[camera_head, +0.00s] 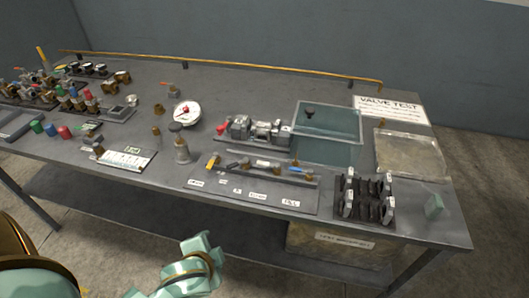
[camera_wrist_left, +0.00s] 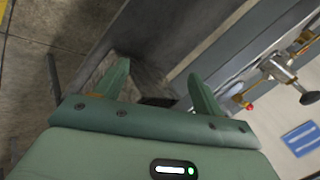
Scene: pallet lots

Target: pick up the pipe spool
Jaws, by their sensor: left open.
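I cannot tell for certain which part is the pipe spool. A short silver cylindrical piece (camera_head: 263,164) lies on the low rack in the middle of the bench, and a grey metal flanged assembly (camera_head: 256,130) stands behind it. My left gripper shows in the left wrist view (camera_wrist_left: 160,88) with its two green fingers apart and nothing between them. In the head view a pale green part of my left arm is low in front of the bench, apart from the parts on top. My right gripper is not in view.
The grey bench (camera_head: 340,215) has a teal bin (camera_head: 328,135), a black slotted rack (camera_head: 366,200), a clear tray (camera_head: 412,155) and a white gauge (camera_head: 187,114). Several valves crowd the left end. A brass rail (camera_head: 220,64) runs along the back. A box (camera_head: 340,246) sits underneath.

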